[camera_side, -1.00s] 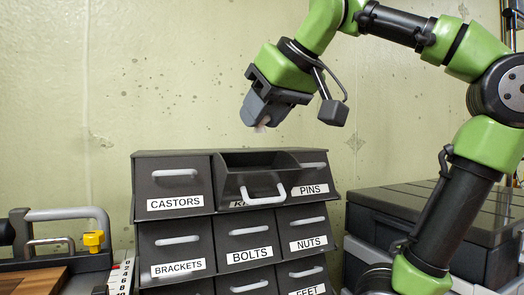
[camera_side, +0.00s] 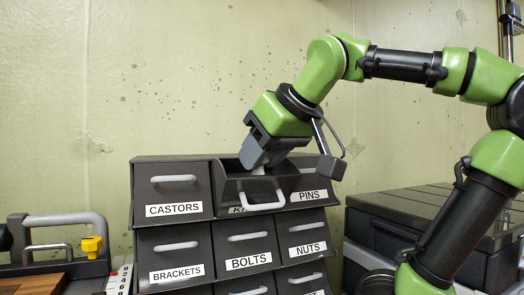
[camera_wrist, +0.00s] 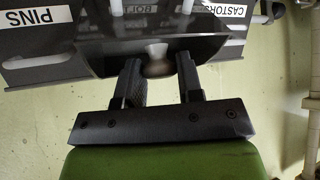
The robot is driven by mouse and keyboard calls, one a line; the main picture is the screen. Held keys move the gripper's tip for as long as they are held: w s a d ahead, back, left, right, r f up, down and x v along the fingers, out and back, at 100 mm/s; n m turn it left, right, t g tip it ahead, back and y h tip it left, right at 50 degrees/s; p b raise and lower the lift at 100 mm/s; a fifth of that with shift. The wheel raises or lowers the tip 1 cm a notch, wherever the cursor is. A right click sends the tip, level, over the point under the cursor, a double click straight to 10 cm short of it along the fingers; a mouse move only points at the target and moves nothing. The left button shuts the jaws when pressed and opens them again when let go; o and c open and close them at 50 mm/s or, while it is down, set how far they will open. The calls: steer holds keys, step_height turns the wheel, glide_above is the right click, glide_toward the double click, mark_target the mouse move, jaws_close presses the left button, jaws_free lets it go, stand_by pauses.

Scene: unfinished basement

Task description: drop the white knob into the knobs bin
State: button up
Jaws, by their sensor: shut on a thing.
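The white knob (camera_wrist: 157,60) is between the two fingers of my gripper (camera_wrist: 160,75) in the wrist view; its underside is in shadow. In the side view my gripper (camera_side: 262,163) is shut on the knob (camera_side: 259,171), pointing down at the mouth of the pulled-out top middle bin (camera_side: 232,188). This bin's label is mostly hidden behind its handle; only a "K" shows. The knob is at the level of the bin's opening, and I cannot tell whether it touches the bin.
The CASTORS bin (camera_side: 174,190) is closed on the left and the PINS bin (camera_side: 309,185) on the right. BRACKETS, BOLTS and NUTS bins sit below. A dark lidded case (camera_side: 430,205) stands at right. The wall is close behind the cabinet.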

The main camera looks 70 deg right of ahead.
steer(key=shift+f, duration=0.4)
steer(key=o, duration=1)
steer(key=shift+c, duration=0.2)
steer(key=shift+r, duration=0.6)
steer(key=v, duration=0.7)
steer(key=shift+r, duration=0.2)
steer(key=shift+s+a, duration=0.1)
steer(key=shift+s, duration=0.05)
